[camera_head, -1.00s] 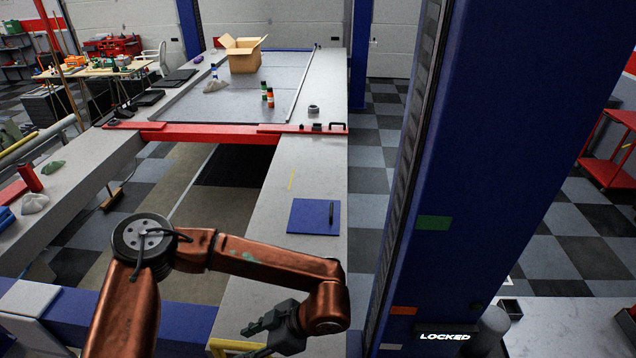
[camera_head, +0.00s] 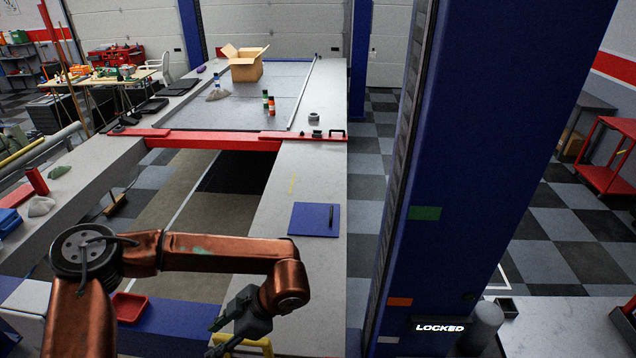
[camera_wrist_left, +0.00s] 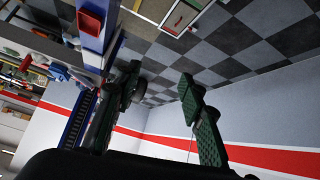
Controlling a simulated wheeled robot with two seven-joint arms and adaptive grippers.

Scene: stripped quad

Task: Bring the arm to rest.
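My left arm, copper-coloured, reaches in from the lower left in the head view, bent at the elbow. My left gripper (camera_head: 218,336) is dark, points down and left, and hangs by the near end of the grey bench, close to a yellow bar (camera_head: 240,344). In the left wrist view the two green-black fingers of the gripper (camera_wrist_left: 158,82) are spread apart with nothing between them. My right arm and gripper do not show.
A big blue column (camera_head: 470,150) with a "LOCKED" sign stands to the right. A blue mat (camera_head: 305,222) lies on the bench (camera_head: 265,245). A red tray (camera_head: 130,308) sits below my forearm. An open cardboard box (camera_head: 246,70) and bottles stand farther back.

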